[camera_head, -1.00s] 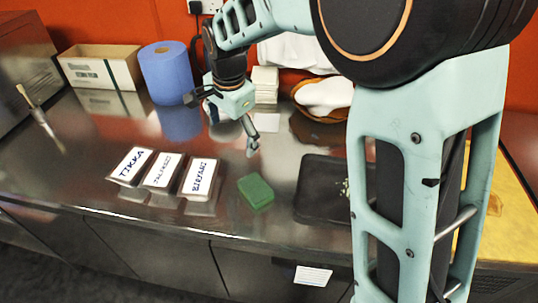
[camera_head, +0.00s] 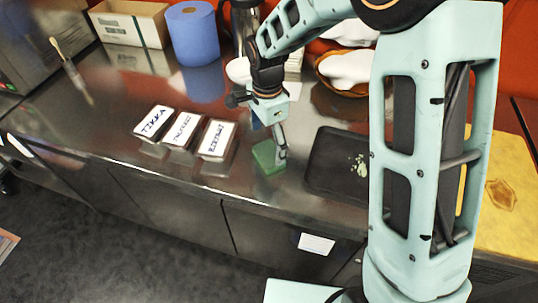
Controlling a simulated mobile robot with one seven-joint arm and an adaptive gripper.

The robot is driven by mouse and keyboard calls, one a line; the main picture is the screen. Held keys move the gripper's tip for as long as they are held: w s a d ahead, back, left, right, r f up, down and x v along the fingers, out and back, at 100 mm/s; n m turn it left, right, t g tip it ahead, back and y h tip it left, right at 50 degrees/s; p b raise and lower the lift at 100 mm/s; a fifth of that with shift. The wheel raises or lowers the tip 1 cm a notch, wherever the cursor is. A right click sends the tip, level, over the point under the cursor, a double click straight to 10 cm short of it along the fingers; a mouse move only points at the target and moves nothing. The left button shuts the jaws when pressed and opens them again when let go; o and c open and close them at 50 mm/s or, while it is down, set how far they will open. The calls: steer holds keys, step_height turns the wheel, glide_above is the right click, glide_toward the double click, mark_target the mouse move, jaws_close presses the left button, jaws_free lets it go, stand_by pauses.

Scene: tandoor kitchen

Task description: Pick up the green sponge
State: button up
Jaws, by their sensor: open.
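The green sponge (camera_head: 265,156) lies on the steel counter, between the labelled containers and the black tray. My gripper (camera_head: 280,158) points down at the sponge's right side and hides part of it. The fingers look open; whether they touch the sponge or straddle it I cannot tell from this view.
Labelled containers (camera_head: 184,130) stand left of the sponge. A black tray (camera_head: 325,165) with pale scraps lies to the right. A blue paper roll (camera_head: 191,33), a cardboard box (camera_head: 128,24) and a bowl with white cloth (camera_head: 345,70) are at the back.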

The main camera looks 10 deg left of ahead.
mark_target(269, 153)
step_height(269, 153, down, 4)
steer(key=shift+d+f, duration=0.1)
steer(key=shift+d, duration=0.05)
steer(key=shift+c, duration=0.4)
steer(key=c, duration=0.8)
steer(key=shift+w+r+p, duration=0.1)
steer(key=shift+r+p, duration=0.45)
step_height(269, 153, up, 2)
steer(key=shift+r+p, duration=0.1)
steer(key=shift+p, duration=0.6)
steer(key=s+r+p, duration=0.1)
steer(key=r, duration=0.1)
steer(key=s+d+r+p, duration=0.1)
steer(key=s+d+r, duration=0.1)
steer(key=s+r, duration=0.1)
steer(key=shift+r+p, duration=0.3)
steer(key=shift+p, duration=0.1)
steer(key=s+d+r, duration=0.1)
steer(key=s, duration=0.1)
steer(key=s+d+r+p, duration=0.1)
steer(key=s+d, duration=0.1)
steer(key=s, duration=0.1)
steer(key=s+d+r, duration=0.1)
steer(key=s+r, duration=0.1)
steer(key=s, duration=0.1)
steer(key=shift+s+d+r+p, duration=0.1)
steer(key=shift+s+d+p, duration=0.2)
steer(key=shift+p, duration=0.1)
